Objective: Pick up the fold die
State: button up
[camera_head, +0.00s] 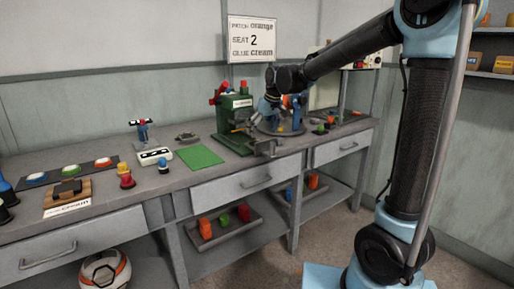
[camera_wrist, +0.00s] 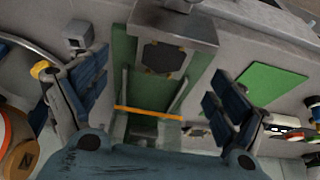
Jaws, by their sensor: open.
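My gripper (camera_wrist: 157,72) is open in the wrist view, its two dark blue fingers apart with nothing held between them. Past the fingers are the green press (camera_wrist: 122,50), a dark plate with clipped corners (camera_wrist: 162,58) and a thin orange bar (camera_wrist: 148,113). In the head view my gripper (camera_head: 266,107) is beside the green press (camera_head: 230,125), at the end of the arm reaching in from the right. I cannot tell which thing is the fold die; small knobbed pieces stand on the bench, one red and yellow (camera_head: 126,176), one blue and white (camera_head: 163,165).
A green mat (camera_head: 199,157) lies left of the press; it also shows in the wrist view (camera_wrist: 270,84). A grey round fixture (camera_head: 278,130) stands right of the press. A wooden block (camera_head: 68,193) and a dark strip of coloured discs are at left. A ball (camera_head: 105,270) sits below.

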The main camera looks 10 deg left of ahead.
jog(key=shift+x, duration=3.65)
jog(key=shift+s+a, duration=0.15)
jog(key=shift+a, duration=0.05)
jog(key=c, duration=1.3)
